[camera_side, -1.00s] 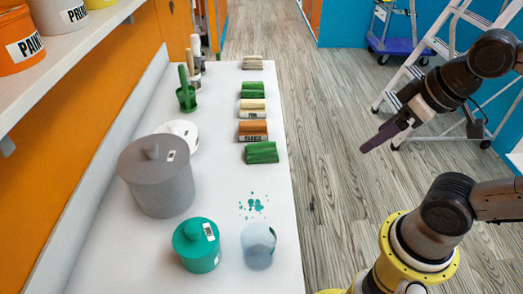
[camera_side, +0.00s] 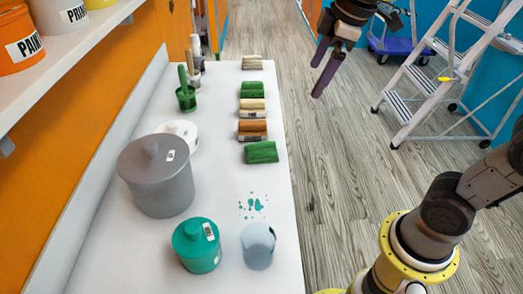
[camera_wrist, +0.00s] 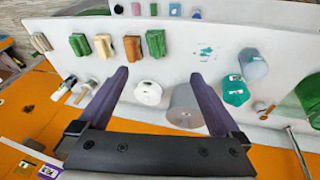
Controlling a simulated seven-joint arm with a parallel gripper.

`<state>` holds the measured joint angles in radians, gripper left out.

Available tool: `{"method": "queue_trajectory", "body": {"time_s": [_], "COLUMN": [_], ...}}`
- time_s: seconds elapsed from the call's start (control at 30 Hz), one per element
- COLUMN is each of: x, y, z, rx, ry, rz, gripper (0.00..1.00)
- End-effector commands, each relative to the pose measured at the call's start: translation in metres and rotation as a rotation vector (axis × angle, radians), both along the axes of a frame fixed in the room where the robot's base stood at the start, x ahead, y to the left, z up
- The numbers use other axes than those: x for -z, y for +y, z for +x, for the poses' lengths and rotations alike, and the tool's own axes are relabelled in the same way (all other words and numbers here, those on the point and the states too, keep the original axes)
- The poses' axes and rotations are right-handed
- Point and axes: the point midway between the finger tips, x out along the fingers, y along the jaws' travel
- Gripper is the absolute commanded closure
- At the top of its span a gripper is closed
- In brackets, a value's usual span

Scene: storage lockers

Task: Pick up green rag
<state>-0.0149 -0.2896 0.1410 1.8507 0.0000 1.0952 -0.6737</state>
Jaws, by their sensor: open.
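Two rolled green rags lie on the white counter in the side view. One green rag (camera_side: 261,152) is at the near end of the row of rags, and another green rag (camera_side: 254,88) is farther back. In the wrist view they show at the right end of the row (camera_wrist: 156,43) and toward its left (camera_wrist: 80,45). My gripper (camera_side: 317,80) is open and empty, up in the air to the right of the counter, with its purple fingers pointing down. Its spread fingers also show in the wrist view (camera_wrist: 156,72), apart from both rags.
Between the green rags lie a cream rag (camera_side: 252,107) and a brown rag (camera_side: 252,130). A grey pot (camera_side: 157,180), a teal canister (camera_side: 197,246), a translucent cup (camera_side: 258,246) and teal spots (camera_side: 252,204) are on the counter. A ladder (camera_side: 430,85) stands at right.

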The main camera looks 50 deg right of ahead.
Motion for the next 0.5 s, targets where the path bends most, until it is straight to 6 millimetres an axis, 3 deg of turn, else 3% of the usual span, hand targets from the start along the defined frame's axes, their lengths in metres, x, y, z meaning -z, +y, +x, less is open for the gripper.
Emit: {"method": "queue_trajectory", "body": {"time_s": [0.1, 0.3, 0.5], "x": [0.017, 0.067, 0.121], "y": [0.003, 0.009, 0.013], "z": [0.05, 0.117, 0.146], "rx": [-0.09, -0.187, -0.199], "ry": [0.078, 0.2, 0.299], "rz": [-0.028, -0.048, -0.043], "gripper": [0.0, 0.0, 0.0]}}
